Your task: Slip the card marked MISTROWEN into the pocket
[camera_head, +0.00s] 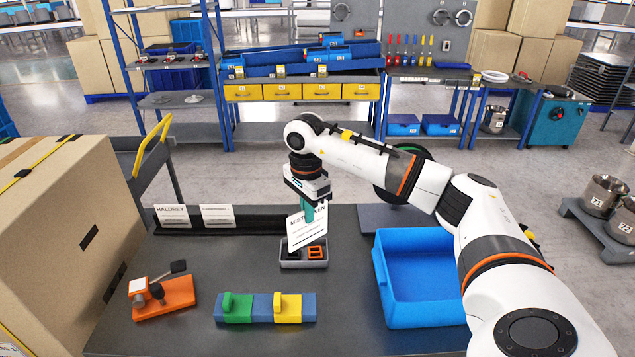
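The white card (307,229) is tilted in front of my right gripper (307,206). Its heading is partly covered by a teal fingertip, with letters like MIST and EN showing. My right gripper is shut on the card's upper part. The card's lower edge overlaps a small grey tray (303,264) holding a black and an orange piece; I cannot tell whether they touch. A long black rack (262,222) at the table's back holds a card marked HALDREY (172,216) and another card (218,215) with an unreadable heading. I cannot tell which part is the pocket. My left gripper is out of view.
A blue bin (386,290) stands to the right on the dark table (190,335). An orange fixture (165,305) and a blue block with green and yellow parts (262,308) lie in front. A large cardboard box (60,240) stands at left.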

